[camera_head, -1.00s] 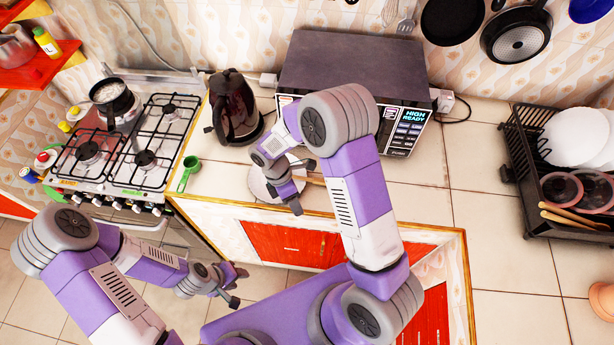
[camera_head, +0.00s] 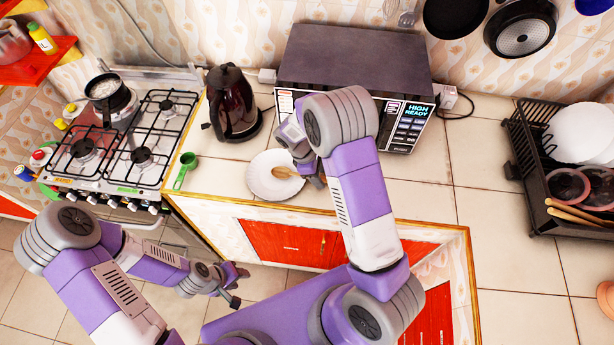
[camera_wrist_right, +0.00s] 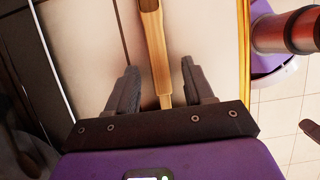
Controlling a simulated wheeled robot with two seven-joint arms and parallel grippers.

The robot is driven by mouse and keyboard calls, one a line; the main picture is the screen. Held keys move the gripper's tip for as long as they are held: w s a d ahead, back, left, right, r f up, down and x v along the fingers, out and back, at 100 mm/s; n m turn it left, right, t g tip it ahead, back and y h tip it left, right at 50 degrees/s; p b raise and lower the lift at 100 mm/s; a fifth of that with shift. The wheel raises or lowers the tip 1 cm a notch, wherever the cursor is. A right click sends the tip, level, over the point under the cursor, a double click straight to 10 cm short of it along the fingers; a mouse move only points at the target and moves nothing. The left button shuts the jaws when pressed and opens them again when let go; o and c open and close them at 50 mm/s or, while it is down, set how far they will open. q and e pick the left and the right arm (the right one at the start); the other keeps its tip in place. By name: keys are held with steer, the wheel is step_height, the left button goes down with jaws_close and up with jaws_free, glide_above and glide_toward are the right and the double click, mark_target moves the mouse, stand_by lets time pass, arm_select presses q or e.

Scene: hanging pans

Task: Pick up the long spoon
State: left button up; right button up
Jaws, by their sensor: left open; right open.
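The long wooden spoon (camera_head: 286,172) lies with its bowl end on a white plate (camera_head: 262,184) on the counter. The rest of it is hidden behind my right gripper (camera_head: 313,172) in the head view. In the right wrist view the spoon's handle (camera_wrist_right: 155,55) runs lengthwise between the two fingers of my right gripper (camera_wrist_right: 159,76). The fingers are apart, with a gap on each side of the handle. My left gripper (camera_head: 236,285) is open and empty, low in front of the counter, away from the spoon.
The microwave (camera_head: 350,75) stands just behind the plate. A black dish rack (camera_head: 540,195) stands at the right. The counter between microwave and rack is clear.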

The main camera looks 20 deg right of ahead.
steer(key=shift+d+f, duration=0.1)
steer(key=shift+f, duration=0.1)
jaws_close()
